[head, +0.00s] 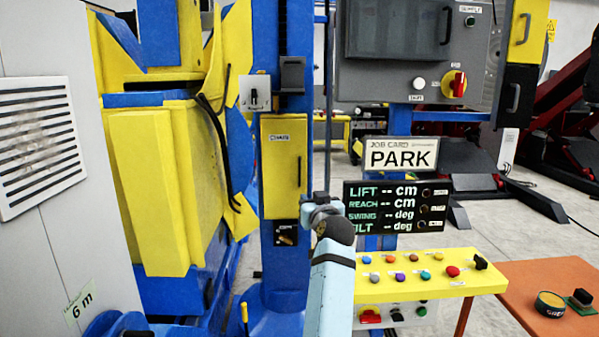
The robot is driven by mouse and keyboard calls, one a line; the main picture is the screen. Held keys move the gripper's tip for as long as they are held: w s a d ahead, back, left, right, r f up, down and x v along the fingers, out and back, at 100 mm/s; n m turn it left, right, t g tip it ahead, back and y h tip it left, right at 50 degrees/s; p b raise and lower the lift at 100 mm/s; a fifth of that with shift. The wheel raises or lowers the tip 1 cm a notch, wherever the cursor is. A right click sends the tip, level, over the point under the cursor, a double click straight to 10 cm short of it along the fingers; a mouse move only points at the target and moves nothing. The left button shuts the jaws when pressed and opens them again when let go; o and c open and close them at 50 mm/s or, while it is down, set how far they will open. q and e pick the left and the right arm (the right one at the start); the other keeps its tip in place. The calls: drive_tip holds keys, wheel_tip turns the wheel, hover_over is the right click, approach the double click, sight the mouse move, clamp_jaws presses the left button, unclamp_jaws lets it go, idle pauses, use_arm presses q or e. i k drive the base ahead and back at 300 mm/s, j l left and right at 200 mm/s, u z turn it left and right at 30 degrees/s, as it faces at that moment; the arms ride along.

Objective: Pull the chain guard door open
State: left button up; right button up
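The chain guard door (280,185) is a yellow upright panel on the blue column, with a small label near its top and a dark vertical handle (299,171) along its right side. It looks shut. My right arm comes up from the bottom middle, light blue with a dark wrist joint. My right gripper (321,200) is at its far end, just right of and below the door. Its fingers are small and mostly hidden by the wrist, so I cannot tell whether they are open or touching anything. My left gripper is not in view.
A yellow button panel (430,284) and a dark readout board (397,207) stand close to the right of my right arm. A grey control cabinet (420,75) is above them. A large yellow and blue machine (165,180) fills the left. An orange table (530,275) is at lower right.

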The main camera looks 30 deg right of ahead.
sight(283, 141)
drive_tip(key=i+l, duration=1.1)
